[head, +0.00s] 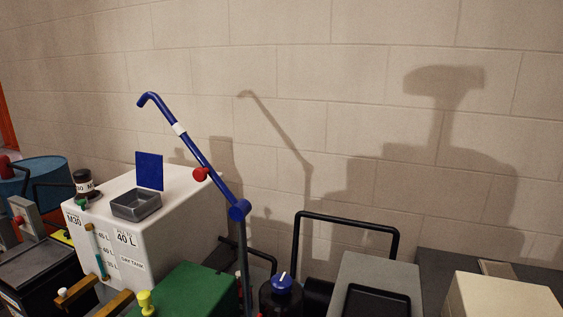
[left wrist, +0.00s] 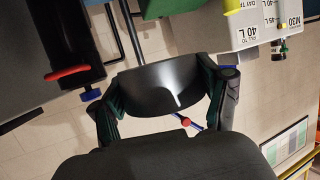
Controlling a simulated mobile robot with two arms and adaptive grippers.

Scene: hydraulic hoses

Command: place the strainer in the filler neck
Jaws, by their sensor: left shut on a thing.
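The white day tank (head: 180,225) stands at the left of the head view, marked 40 L. On its top is a grey, square, open-topped collar (head: 136,206), which looks like the filler neck, with a blue flap (head: 149,171) upright behind it. My left gripper (left wrist: 165,95) shows only in the left wrist view. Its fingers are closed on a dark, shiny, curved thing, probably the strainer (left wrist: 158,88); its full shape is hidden. The tank (left wrist: 243,30) appears upside down at the upper right there, apart from the gripper. My right gripper is not in view.
A blue lever (head: 190,145) with a red knob rises right of the tank. A dark-capped jar (head: 84,186) sits at the tank's left corner. A green box (head: 185,290), a black tube frame (head: 347,222) and a grey unit (head: 380,272) stand nearby. A block wall closes the back.

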